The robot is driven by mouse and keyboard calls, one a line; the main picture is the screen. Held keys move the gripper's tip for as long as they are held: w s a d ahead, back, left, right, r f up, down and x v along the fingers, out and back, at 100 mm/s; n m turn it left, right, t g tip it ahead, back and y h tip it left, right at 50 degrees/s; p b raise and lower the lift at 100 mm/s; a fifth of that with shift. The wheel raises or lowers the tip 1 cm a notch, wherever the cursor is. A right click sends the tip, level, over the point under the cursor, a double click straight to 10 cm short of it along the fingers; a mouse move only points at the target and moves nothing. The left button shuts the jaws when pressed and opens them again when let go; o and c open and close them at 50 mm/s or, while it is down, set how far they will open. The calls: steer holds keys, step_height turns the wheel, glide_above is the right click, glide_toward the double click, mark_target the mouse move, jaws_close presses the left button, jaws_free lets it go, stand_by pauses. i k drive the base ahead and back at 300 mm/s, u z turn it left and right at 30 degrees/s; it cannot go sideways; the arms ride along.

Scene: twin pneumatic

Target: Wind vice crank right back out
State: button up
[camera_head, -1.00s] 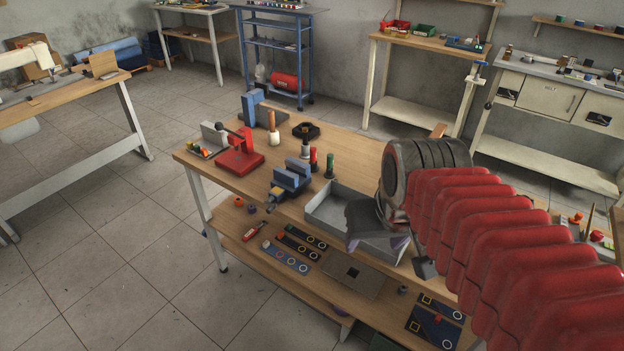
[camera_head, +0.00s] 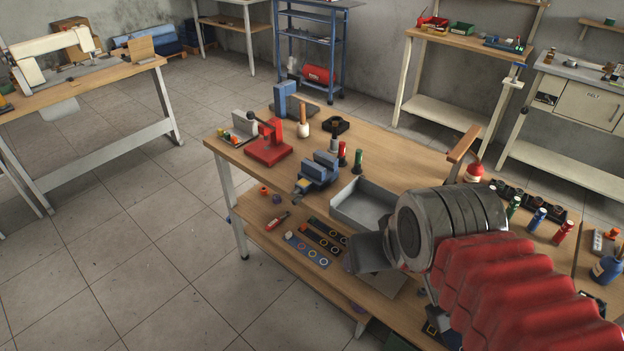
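The blue vice (camera_head: 321,168) stands on the wooden workbench near its front edge, jaws upward. Its crank end (camera_head: 301,187) projects from the front, toward the bench edge, with a small yellowish part there; its fine shape is too small to tell. My gripper (camera_head: 368,250) is at the end of my red-sleeved arm, in front of the grey tray, to the right of and lower in the picture than the vice. It is apart from the crank. Its fingers are seen edge-on and dark, so their opening does not show.
A grey tray (camera_head: 345,205) lies right of the vice, partly behind my gripper. A red press (camera_head: 268,150), red and green bottles (camera_head: 358,160) and a wooden-handled tool (camera_head: 303,118) stand around the vice. The lower shelf holds ring-marked strips (camera_head: 307,251). Floor left of the bench is clear.

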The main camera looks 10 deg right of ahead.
mark_target(294, 193)
steer(key=k, duration=1.35)
steer(key=u, duration=0.25)
steer(key=i, duration=0.5)
steer(key=u, duration=0.65)
steer(key=i, duration=1.45)
steer(key=z, duration=0.2)
